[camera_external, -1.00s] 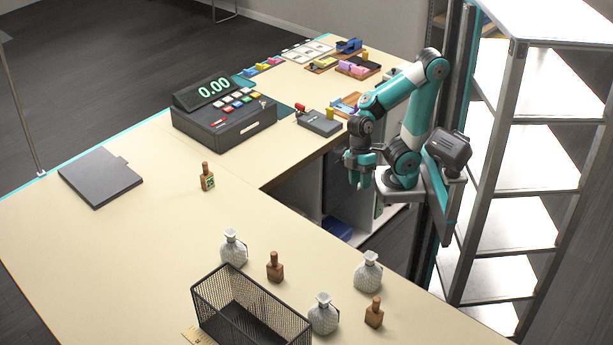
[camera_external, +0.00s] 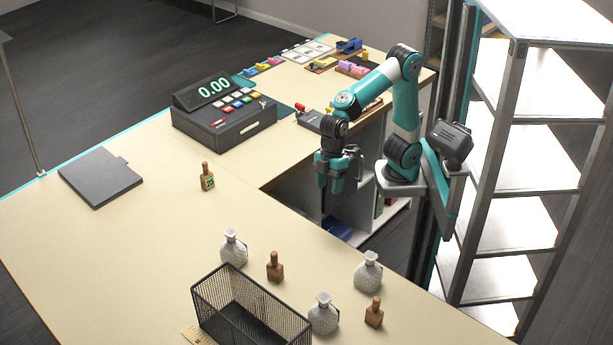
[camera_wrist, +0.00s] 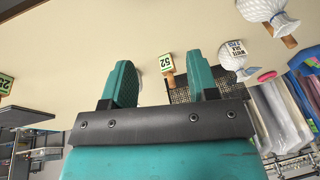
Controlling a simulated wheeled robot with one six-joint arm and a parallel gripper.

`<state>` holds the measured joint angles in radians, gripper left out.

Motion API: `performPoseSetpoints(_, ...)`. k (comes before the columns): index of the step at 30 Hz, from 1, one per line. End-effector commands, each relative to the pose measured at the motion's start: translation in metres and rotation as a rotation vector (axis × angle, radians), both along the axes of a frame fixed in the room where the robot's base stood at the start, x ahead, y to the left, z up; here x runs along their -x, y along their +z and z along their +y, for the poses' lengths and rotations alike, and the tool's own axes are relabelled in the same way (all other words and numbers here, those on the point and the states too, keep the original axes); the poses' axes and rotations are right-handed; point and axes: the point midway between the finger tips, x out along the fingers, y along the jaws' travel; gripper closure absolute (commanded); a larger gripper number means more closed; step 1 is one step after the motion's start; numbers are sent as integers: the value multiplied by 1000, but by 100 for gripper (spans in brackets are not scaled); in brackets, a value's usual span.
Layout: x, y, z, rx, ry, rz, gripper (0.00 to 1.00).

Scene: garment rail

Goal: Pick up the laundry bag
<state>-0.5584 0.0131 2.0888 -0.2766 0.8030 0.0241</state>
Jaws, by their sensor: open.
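I cannot make out a laundry bag for certain in either view. A dark blue item (camera_external: 337,229) sits low in the open shelving under the counter, partly hidden, and I cannot tell what it is. My gripper (camera_external: 331,187) points down in front of that shelving, at the inner edge of the counter. In the wrist view my gripper (camera_wrist: 163,80) has its two teal fingers spread apart with nothing held between them. A brown bottle with a numbered tag (camera_wrist: 167,66) shows in the gap, farther off.
The counter (camera_external: 110,240) bears a cash register (camera_external: 223,112), a grey folder (camera_external: 100,177), a wire basket (camera_external: 250,310), white bottles (camera_external: 368,272) and brown bottles (camera_external: 275,267). A metal shelf rack (camera_external: 525,160) stands right. Hanging garments (camera_wrist: 283,115) show in the wrist view.

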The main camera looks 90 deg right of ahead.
Motion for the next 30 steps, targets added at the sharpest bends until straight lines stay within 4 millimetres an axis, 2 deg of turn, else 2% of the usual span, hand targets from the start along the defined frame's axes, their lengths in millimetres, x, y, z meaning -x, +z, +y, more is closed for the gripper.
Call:
performPoseSetpoints(1,-16,17,38,11,38,-26,46)
performPoseSetpoints(3,-33,30,86,21,67,-65,46)
performPoseSetpoints(5,-40,39,129,24,91,-96,46)
performPoseSetpoints(6,-41,44,158,24,106,-116,46)
performPoseSetpoints(9,-34,51,222,16,132,-155,46)
performPoseSetpoints(12,-21,54,268,3,148,-181,46)
performPoseSetpoints(15,-9,55,296,-7,158,-195,46)
performPoseSetpoints(20,-5,47,311,-11,159,-202,46)
performPoseSetpoints(30,-22,-20,333,-10,161,-200,46)
